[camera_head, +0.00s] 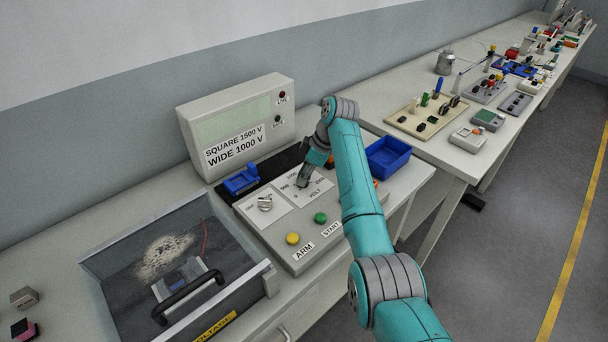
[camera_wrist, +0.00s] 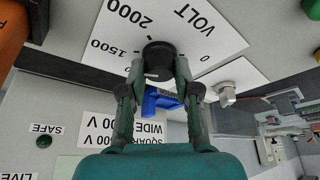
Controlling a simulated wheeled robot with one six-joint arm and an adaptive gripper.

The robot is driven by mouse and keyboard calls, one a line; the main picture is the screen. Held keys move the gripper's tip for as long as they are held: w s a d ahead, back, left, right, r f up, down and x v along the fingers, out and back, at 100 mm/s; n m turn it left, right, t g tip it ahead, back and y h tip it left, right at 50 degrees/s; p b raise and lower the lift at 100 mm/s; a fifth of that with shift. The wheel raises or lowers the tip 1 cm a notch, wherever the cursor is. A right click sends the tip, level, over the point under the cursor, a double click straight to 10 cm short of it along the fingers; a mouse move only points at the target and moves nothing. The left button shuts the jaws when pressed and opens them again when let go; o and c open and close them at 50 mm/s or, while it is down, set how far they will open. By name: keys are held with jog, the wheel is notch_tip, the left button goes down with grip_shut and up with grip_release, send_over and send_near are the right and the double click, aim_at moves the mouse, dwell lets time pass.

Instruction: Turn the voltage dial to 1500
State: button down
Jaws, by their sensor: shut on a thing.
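The voltage dial (camera_wrist: 158,58) is a round black knob on a white plate (camera_wrist: 205,25) marked VOLT, with 0, 1500 and 2000 readable in the wrist view. My gripper (camera_wrist: 160,72) is shut on the dial, one finger on each side. In the head view my gripper (camera_head: 304,178) reaches down onto the VOLT plate (camera_head: 318,186) of the sloped control panel and largely hides the dial. I cannot tell which mark the dial's pointer is on. A sign (camera_head: 235,147) on the grey display box reads SQUARE 1500 V and WIDE 1000 V.
A pale knob (camera_head: 265,203) sits left of the dial. Yellow (camera_head: 292,239) and green (camera_head: 320,218) buttons are on the panel's front. A blue connector (camera_head: 241,180) lies behind, and a blue bin (camera_head: 388,157) stands to the right. A handled test chamber (camera_head: 187,294) is at front left.

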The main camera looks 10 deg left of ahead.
jog(key=shift+n+g, duration=0.3)
jog(key=shift+n, duration=0.3)
jog(key=c, duration=0.8)
grip_release()
jog(key=v, duration=1.2)
